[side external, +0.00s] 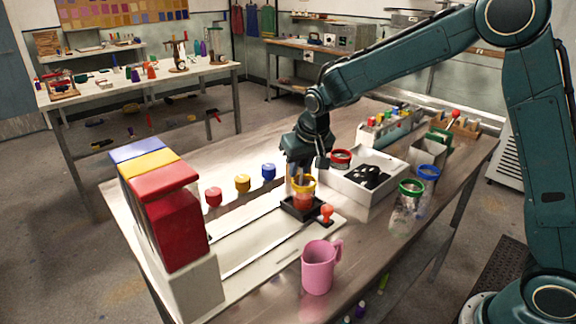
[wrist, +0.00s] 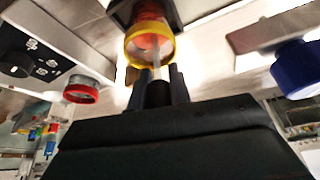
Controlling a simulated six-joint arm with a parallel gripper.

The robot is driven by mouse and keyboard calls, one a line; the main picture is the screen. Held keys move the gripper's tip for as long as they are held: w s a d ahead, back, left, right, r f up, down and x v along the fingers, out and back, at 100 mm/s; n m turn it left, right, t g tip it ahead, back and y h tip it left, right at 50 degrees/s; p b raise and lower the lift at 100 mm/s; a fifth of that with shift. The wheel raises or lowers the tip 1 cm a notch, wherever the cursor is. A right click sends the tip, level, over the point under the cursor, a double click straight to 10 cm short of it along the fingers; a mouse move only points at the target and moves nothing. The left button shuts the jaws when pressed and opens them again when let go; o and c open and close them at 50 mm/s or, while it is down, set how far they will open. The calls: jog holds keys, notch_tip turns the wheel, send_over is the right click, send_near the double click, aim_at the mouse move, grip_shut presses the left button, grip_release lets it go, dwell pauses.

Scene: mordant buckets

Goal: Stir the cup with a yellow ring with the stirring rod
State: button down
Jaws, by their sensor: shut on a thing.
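The cup with a yellow ring (side external: 304,198) stands upright on a small black square base (side external: 290,206) near the table's middle and holds orange-red contents. In the wrist view the yellow ring (wrist: 131,50) is just beyond my fingertips. My gripper (side external: 303,165) is above the cup, pointing down, shut on the stirring rod (side external: 299,174). In the wrist view the pale rod (wrist: 156,66) runs from between my fingers (wrist: 159,82) into the cup's mouth. The rod's lower end is hidden inside the cup.
A red-ringed cup (side external: 340,156) and a white tray (side external: 354,190) stand close on the right. Green-ringed (side external: 411,187) and blue-ringed (side external: 429,171) jars are farther right. A pink mug (side external: 318,268) is in front. Tall red, yellow and blue dispensers (side external: 168,215) stand left.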

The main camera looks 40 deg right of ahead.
jog(key=shift+s+d, duration=0.2)
jog(key=shift+s, duration=0.1)
jog(key=shift+r, duration=0.2)
jog(key=shift+r, duration=3.55)
dwell(0.9)
jog(key=shift+r, duration=1.5)
jog(key=shift+w, duration=0.1)
